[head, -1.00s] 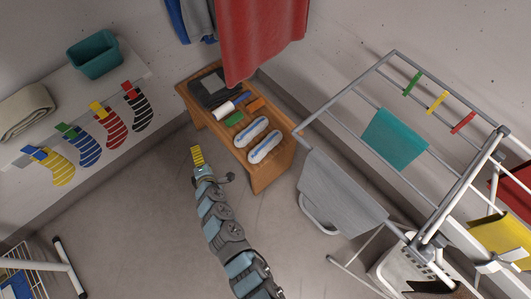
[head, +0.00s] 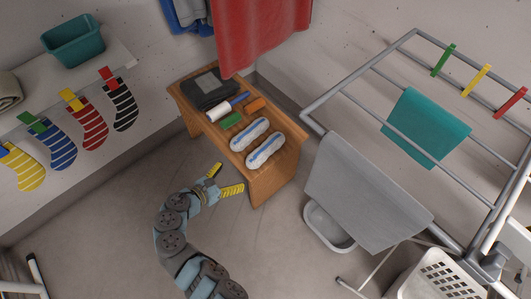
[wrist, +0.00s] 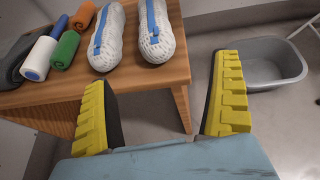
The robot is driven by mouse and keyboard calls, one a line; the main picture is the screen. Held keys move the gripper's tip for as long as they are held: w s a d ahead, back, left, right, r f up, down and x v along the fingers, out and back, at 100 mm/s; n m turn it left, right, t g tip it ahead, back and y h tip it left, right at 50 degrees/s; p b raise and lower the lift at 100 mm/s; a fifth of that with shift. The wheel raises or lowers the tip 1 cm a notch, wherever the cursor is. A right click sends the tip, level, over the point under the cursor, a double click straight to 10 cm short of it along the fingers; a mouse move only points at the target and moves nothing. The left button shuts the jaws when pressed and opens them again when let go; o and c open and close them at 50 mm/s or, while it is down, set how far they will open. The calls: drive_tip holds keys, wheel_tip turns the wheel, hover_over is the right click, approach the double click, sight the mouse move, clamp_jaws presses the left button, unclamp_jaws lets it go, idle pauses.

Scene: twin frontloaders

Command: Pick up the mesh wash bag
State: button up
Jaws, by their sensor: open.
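Two white mesh, rounded, elongated bags with blue strips lie side by side on the wooden bench (head: 262,184). One bag (head: 249,134) is nearer the middle and the other (head: 265,150) nearer the right end; I cannot tell which the task means. In the wrist view they show at the top, the left bag (wrist: 107,38) and the right bag (wrist: 157,32), partly cut off. My gripper (head: 230,178) is open and empty, in front of the bench and apart from the bags. Its yellow fingers (wrist: 160,80) are spread wide in the wrist view.
A dark folded item (head: 208,88), a white-and-blue roll (head: 226,106), a green roll (head: 231,120) and an orange roll (head: 255,105) share the bench. A grey basin (head: 328,228) and drying rack (head: 345,92) stand right. Red cloth (head: 262,35) hangs behind. Floor in front is clear.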

sight(251, 163)
drive_tip(key=b+x, duration=0.4)
drive_tip(key=x, duration=0.7)
drive_tip(key=shift+w+d+f, duration=0.15)
drive_tip(key=shift+w+f, duration=0.05)
drive_tip(key=shift+w, duration=0.05)
drive_tip(key=b+x, duration=0.3)
drive_tip(key=x, duration=0.1)
drive_tip(key=shift+w, duration=0.4)
drive_tip(key=shift+w+d+f, duration=0.1)
drive_tip(key=shift+w+d, duration=0.15)
drive_tip(key=shift+w, duration=0.05)
drive_tip(key=c, duration=1.3)
